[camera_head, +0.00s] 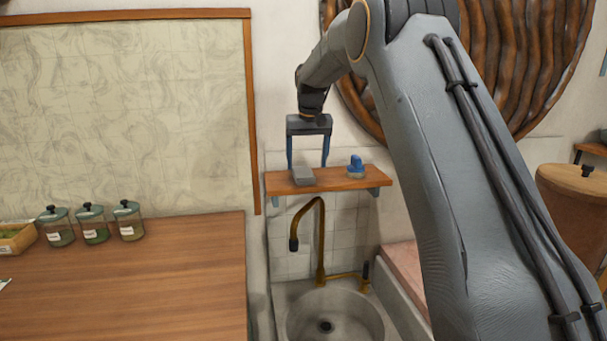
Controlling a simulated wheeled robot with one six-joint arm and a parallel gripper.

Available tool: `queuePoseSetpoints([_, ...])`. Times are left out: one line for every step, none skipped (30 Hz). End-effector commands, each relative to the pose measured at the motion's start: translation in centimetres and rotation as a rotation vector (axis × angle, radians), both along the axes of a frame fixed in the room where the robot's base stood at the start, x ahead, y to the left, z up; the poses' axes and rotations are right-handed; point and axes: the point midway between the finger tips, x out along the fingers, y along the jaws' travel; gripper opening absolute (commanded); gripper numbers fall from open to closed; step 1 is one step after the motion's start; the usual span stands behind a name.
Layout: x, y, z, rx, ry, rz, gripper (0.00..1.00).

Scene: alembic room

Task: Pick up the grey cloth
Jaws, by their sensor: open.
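The grey cloth (303,176) looks like a small folded block. It lies on the left part of a small wooden shelf (340,181) above the sink. My gripper (307,164) points down with two blue fingers spread apart. In the picture the left finger is left of the cloth and the right finger is to its right, with a gap. The fingertips look close to the cloth's height. I cannot tell whether they touch the cloth or the shelf, or how far they are in depth.
A blue-topped brush or similar item (356,166) stands on the shelf, right of the cloth. Below are a brass tap (319,240) and a round sink (335,318). Several lidded jars (93,224) stand on the wooden counter (140,285) at left. A tiled wall is behind the shelf.

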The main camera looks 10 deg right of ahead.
Motion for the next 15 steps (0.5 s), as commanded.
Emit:
queuePoseSetpoints([1.2, 0.0, 0.6, 0.0, -0.01, -0.001, 0.75])
queuePoseSetpoints([1.8, 0.0, 0.9, 0.0, -0.015, -0.002, 0.75])
queuePoseSetpoints([2.3, 0.0, 1.3, -0.001, -0.021, -0.002, 0.75])
queuePoseSetpoints([2.7, 0.0, 1.5, -0.001, -0.023, -0.003, 0.75])
queuePoseSetpoints([3.0, 0.0, 1.7, -0.001, -0.027, -0.003, 0.75])
queuePoseSetpoints([3.3, 0.0, 1.8, -0.001, -0.03, -0.004, 0.75])
queuePoseSetpoints([3.4, 0.0, 1.9, -0.001, -0.031, -0.004, 0.75])
queuePoseSetpoints([3.6, 0.0, 1.8, -0.001, -0.032, -0.004, 0.75])
queuePoseSetpoints([3.7, 0.0, 1.5, -0.001, -0.031, -0.004, 0.75])
queuePoseSetpoints([3.8, 0.0, 1.3, -0.001, -0.031, -0.004, 0.75])
queuePoseSetpoints([3.9, 0.0, 1.1, -0.001, -0.031, -0.004, 0.75])
queuePoseSetpoints([4.0, 0.0, 0.7, -0.001, -0.031, -0.004, 0.75])
queuePoseSetpoints([4.1, 0.0, 0.4, -0.001, -0.031, -0.004, 0.75])
queuePoseSetpoints([4.2, 0.0, 0.0, -0.001, -0.032, -0.004, 0.75])
queuePoseSetpoints([4.3, 0.0, -0.3, -0.001, -0.032, -0.004, 0.75])
